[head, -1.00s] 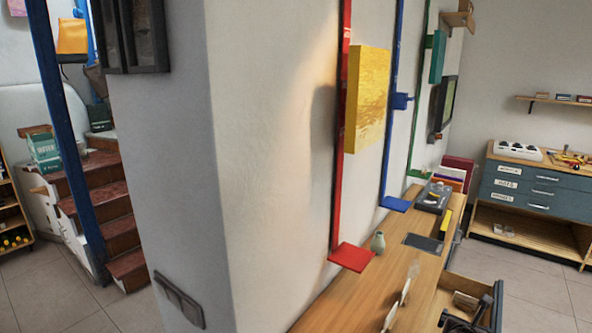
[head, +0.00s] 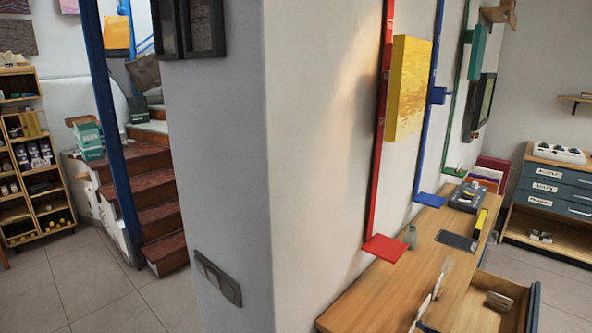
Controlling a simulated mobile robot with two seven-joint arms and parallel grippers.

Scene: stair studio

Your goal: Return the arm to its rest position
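Neither of my grippers shows in the head view now. No part of my arms can be made out with certainty. A wooden desk (head: 415,283) runs along the wall at the lower right.
A white wall corner (head: 215,160) fills the middle, close to me. A red shelf (head: 384,248), a green vase (head: 411,237) and a dark tray (head: 467,197) are by the desk. Red-brown stairs (head: 155,200) and a shelf unit (head: 35,170) stand left. Tiled floor (head: 70,280) is clear there.

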